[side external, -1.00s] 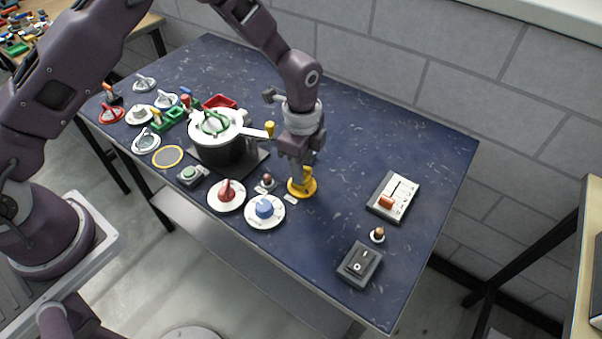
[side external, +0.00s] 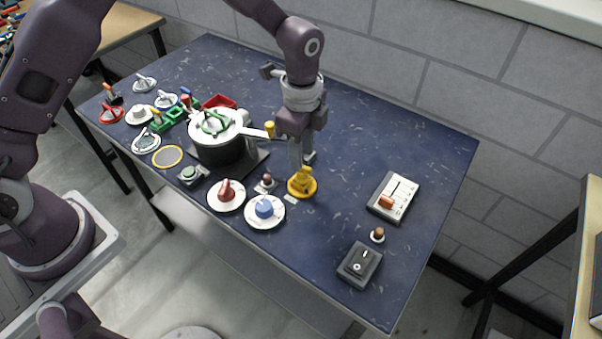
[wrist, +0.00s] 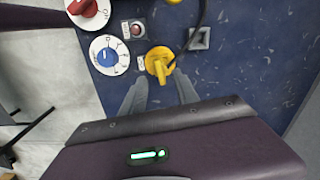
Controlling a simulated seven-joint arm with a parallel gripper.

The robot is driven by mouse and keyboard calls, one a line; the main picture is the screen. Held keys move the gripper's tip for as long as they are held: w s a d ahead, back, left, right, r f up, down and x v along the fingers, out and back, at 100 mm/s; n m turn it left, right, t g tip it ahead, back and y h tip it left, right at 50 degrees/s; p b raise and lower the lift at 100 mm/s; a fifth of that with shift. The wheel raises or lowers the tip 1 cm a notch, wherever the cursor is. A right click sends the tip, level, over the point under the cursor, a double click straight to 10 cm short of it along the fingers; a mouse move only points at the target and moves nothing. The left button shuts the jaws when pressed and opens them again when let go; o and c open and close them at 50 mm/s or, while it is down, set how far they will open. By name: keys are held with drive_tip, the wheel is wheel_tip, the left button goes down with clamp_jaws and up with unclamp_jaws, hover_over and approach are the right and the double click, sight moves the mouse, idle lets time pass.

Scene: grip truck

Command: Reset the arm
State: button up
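My gripper (side external: 302,161) hangs fingers-down just above a yellow knob (side external: 302,184) on the dark blue table (side external: 345,165). In the wrist view my gripper's two fingers (wrist: 160,78) are spread apart with nothing held between them. The yellow knob (wrist: 157,64) shows just beyond the fingertips there, and its upright handle stands clear of them.
A pot (side external: 220,145) with a green-handled lid stands left of my gripper. A red dial (side external: 227,193) and a blue dial (side external: 264,208) sit near the front edge. The table's back right is clear.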

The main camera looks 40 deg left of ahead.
drive_tip(key=shift+r, duration=1.05)
drive_tip(key=s+a+r+n+t, duration=0.1)
drive_tip(key=s+a+r+n, duration=0.25)
drive_tip(key=r, duration=0.55)
drive_tip(key=s+a+r+n+t, duration=0.1)
drive_tip(key=s+a+r+n, duration=0.2)
drive_tip(key=s+r, duration=0.35)
drive_tip(key=s+a+r+n+t, duration=0.1)
drive_tip(key=s+a+r+n, duration=0.1)
drive_tip(key=s+n, duration=0.3)
drive_tip(key=s+a+r+n+t, duration=0.2)
drive_tip(key=s+a+r+n, duration=0.1)
drive_tip(key=s, duration=0.9)
drive_tip(key=shift+a+r+n+t, duration=0.2)
drive_tip(key=shift+r+n+t, duration=0.15)
drive_tip(key=shift+n, duration=0.5)
